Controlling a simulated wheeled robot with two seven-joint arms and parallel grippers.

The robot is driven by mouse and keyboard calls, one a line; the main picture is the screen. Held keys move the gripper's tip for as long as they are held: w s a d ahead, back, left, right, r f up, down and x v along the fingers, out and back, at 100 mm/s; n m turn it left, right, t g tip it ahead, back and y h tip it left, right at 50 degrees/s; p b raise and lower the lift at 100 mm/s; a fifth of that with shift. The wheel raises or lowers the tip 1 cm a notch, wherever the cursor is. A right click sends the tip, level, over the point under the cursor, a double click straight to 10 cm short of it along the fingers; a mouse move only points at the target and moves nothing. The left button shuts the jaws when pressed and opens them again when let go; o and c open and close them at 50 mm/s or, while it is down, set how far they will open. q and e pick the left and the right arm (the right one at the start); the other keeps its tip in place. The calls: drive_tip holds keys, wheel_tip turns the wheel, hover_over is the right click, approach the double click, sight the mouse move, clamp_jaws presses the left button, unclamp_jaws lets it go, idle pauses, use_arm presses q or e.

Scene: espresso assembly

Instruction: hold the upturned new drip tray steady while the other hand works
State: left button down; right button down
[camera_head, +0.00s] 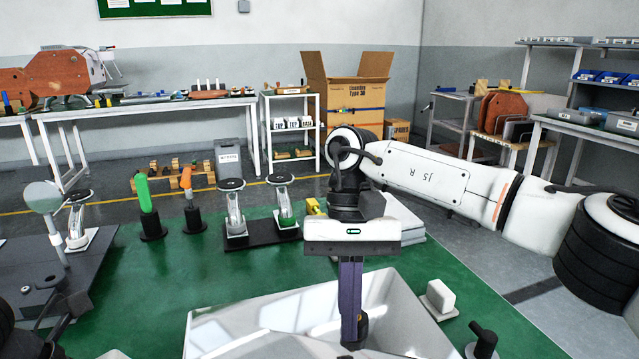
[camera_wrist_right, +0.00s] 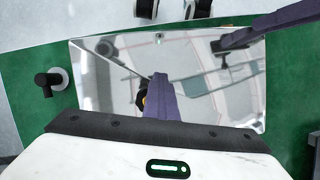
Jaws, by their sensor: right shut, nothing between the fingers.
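The upturned drip tray (camera_head: 245,322) is a shiny, pale metal piece at the bottom of the head view, cut off by the frame. In the right wrist view the tray (camera_wrist_right: 105,85) shows as a mirror-like panel. My right gripper (camera_head: 352,335) is shut and empty, its purple fingers pointing down over the tray. Its fingers (camera_wrist_right: 160,85) also show over the tray in the wrist view; I cannot tell whether they touch it. A purple finger of my left gripper (camera_wrist_right: 222,45) reaches over the tray's upper right corner there. Its opening is unclear.
A black knob (camera_head: 484,340) and a white block (camera_head: 440,297) are right of the tray on the green mat (camera_head: 150,300). Stands with black discs (camera_head: 232,215) and a green-handled tool (camera_head: 144,195) are behind. A grey machine surface (camera_head: 50,275) is at left.

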drive_tip(key=shift+w+a+f, duration=0.25)
drive_tip(key=shift+a+f, duration=0.45)
drive_tip(key=shift+a, duration=0.05)
idle(0.3)
drive_tip(key=c, duration=2.5)
unclamp_jaws()
drive_tip(key=o, duration=0.4)
drive_tip(key=shift+v, duration=3.9)
drive_tip(key=shift+s, duration=0.15)
